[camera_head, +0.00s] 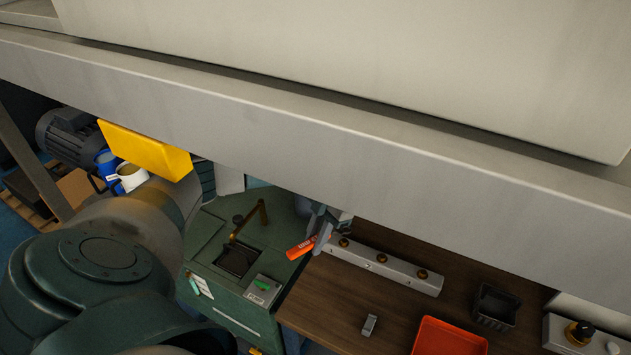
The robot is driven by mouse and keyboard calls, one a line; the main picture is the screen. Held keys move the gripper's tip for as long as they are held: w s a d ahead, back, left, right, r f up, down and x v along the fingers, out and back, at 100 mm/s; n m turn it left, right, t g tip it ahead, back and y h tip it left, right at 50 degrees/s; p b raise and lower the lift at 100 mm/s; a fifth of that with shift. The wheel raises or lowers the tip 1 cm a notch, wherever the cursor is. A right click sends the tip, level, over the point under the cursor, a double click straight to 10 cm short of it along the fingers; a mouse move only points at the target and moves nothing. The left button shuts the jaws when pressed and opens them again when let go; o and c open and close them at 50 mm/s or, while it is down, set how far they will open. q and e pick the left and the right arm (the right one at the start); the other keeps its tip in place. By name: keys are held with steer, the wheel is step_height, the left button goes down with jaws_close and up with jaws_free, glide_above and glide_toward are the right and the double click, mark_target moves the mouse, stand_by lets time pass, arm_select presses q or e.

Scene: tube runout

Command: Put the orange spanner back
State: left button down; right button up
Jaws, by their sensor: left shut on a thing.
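The orange spanner (301,247) shows as a short orange piece with pale marks, near the middle of the head view. My left gripper (321,228) is shut on it, just below the lower edge of a big grey beam. The beam hides part of my left arm. The spanner is above the gap between a green machine and a brown bench; I cannot tell its exact height. A grey rail (383,264) with several brass-coloured knobs lies on the bench just right of the gripper. My right gripper is out of view.
The grey beam (300,120) crosses the whole view. The green machine (215,235) stands left of the brown bench (335,305). A red tray (450,338), a dark bin (494,308) and a small grey block (369,325) are on the bench. A yellow box (145,150) is at left.

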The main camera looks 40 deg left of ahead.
arm_select(q)
steer(key=shift+w+a+f+b, duration=0.15)
steer(key=shift+f+b, duration=0.25)
steer(key=shift+b, duration=0.35)
steer(key=shift+w+a+f+b, duration=0.1)
steer(key=shift+f+b, duration=0.25)
steer(key=shift+b, duration=0.35)
steer(key=shift+f, duration=0.3)
steer(key=shift+d, duration=0.1)
steer(key=shift+d, duration=0.1)
